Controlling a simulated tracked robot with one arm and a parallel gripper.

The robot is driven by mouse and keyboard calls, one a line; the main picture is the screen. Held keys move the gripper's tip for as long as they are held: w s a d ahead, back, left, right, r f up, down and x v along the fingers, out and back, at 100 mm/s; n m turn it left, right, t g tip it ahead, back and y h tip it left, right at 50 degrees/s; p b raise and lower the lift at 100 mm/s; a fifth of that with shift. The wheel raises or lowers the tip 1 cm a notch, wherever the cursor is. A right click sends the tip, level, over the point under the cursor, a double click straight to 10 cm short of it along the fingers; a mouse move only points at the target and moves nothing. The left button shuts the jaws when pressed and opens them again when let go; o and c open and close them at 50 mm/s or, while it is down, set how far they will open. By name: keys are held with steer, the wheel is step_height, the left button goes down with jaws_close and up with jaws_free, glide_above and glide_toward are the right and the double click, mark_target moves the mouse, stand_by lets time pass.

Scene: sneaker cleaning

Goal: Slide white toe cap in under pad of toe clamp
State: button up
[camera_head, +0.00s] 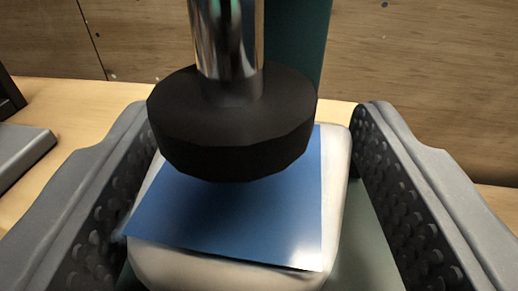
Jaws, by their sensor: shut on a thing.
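The white toe cap (175,262) is a rounded pale block between the jaws of my gripper (253,116), which is shut on it. A flat blue sheet (235,215) lies on top of the toe cap and reaches past its left edge. The toe clamp's black round pad (235,150) hangs on a shiny metal rod (228,45) and overlaps the far part of the toe cap and sheet in the picture. The pad hides what is behind it. I cannot tell how large the gap below the pad is.
A teal upright (297,45) stands behind the rod. A greenish surface (362,240) shows below the toe cap at right. A grey flat object (22,155) lies on the light wooden table (75,120) at left. A wooden wall (420,70) closes off the back.

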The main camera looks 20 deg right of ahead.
steer(key=shift+w, duration=0.1)
steer(key=o, duration=1.2)
steer(key=shift+d, duration=0.1)
steer(key=shift+c, duration=0.2)
steer(key=shift+r, duration=0.1)
